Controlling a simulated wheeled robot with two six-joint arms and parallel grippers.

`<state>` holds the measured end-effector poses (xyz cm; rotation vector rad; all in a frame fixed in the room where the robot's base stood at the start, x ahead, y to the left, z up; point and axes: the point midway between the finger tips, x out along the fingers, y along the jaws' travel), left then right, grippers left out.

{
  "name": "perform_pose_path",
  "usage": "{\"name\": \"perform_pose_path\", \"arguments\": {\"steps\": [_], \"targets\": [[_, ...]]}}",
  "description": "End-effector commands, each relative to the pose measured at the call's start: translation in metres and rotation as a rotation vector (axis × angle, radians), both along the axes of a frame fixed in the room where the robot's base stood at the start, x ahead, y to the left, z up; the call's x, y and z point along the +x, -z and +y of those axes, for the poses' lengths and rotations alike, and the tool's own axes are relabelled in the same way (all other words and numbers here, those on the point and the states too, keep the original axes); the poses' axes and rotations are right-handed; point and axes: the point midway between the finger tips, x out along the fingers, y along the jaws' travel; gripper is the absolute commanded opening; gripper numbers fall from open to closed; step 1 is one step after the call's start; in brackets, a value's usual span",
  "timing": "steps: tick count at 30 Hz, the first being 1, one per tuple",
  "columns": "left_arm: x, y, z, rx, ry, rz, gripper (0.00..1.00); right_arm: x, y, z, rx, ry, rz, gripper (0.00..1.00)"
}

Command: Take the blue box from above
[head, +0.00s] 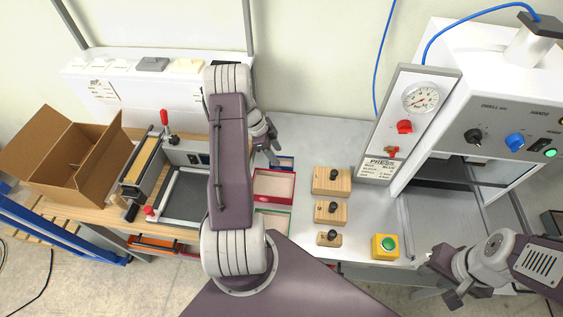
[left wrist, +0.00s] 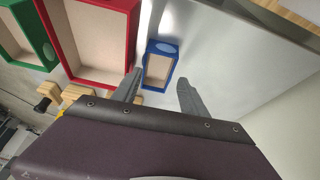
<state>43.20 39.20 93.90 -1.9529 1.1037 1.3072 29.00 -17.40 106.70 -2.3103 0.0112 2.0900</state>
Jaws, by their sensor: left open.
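The small blue box (head: 286,163) sits on the grey table at the back of a row of boxes, partly hidden by my left arm in the head view. In the left wrist view the blue box (left wrist: 176,52) is an open-topped tray with a light inside, lying beyond and between my fingertips. My left gripper (head: 273,150) is open and empty beside the blue box in the head view; its two fingers (left wrist: 160,77) are apart in the left wrist view. My right gripper (head: 440,278) is open and empty at the lower right, far from the blue box.
A larger red box (head: 274,186) lies next to the blue one, and a green box (head: 285,221) is nearer, partly hidden. Wooden blocks with knobs (head: 331,181) stand right of them. A press (head: 470,120) stands at right, a cardboard box (head: 75,165) at left.

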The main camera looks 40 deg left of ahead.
Motion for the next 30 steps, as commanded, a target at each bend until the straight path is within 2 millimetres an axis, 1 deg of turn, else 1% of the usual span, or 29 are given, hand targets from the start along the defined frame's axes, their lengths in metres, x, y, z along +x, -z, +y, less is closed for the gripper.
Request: {"name": "perform_pose_path", "arguments": {"steps": [2, 4, 7, 10, 13, 18, 19, 20, 21, 23, 24, 30], "targets": [[0.000, 0.002, -0.001, -0.001, 0.000, 0.000, 0.51, 0.000, -0.002, 0.000, 0.000, 0.000, 0.000, 0.36], [0.002, 0.009, -0.005, -0.003, 0.002, 0.003, 0.51, 0.000, -0.010, 0.000, 0.000, 0.000, 0.000, 0.36], [0.004, 0.026, -0.011, -0.002, 0.002, 0.004, 0.51, 0.000, -0.021, 0.000, 0.000, 0.000, 0.000, 0.36], [0.008, 0.042, -0.015, -0.001, 0.002, 0.002, 0.51, 0.000, -0.022, 0.000, 0.000, 0.000, 0.000, 0.36], [0.009, 0.048, -0.016, 0.002, 0.001, -0.001, 0.51, 0.000, -0.022, 0.000, 0.000, 0.000, 0.000, 0.36], [0.009, 0.049, -0.016, 0.002, 0.000, -0.001, 0.51, 0.000, -0.021, 0.000, 0.000, 0.000, 0.000, 0.36], [0.009, 0.049, -0.016, 0.002, 0.001, -0.001, 0.45, 0.000, -0.021, 0.000, 0.000, 0.000, 0.000, 0.36], [0.009, 0.049, -0.016, 0.002, 0.001, -0.001, 0.37, 0.000, -0.021, 0.000, 0.000, 0.000, 0.000, 0.36], [0.009, 0.049, -0.016, 0.002, 0.001, -0.001, 0.26, 0.000, -0.021, 0.000, 0.000, 0.000, 0.000, 0.36], [0.009, 0.049, -0.016, 0.002, 0.001, -0.001, 0.09, 0.000, -0.021, 0.000, 0.000, 0.000, 0.000, 0.36], [0.009, 0.049, -0.016, 0.002, 0.001, -0.001, 0.06, 0.000, -0.021, 0.000, 0.000, 0.000, 0.000, 0.36], [0.009, 0.048, -0.016, 0.001, 0.001, -0.001, 0.06, 0.000, -0.021, 0.000, 0.000, 0.000, 0.000, 0.36]]}}
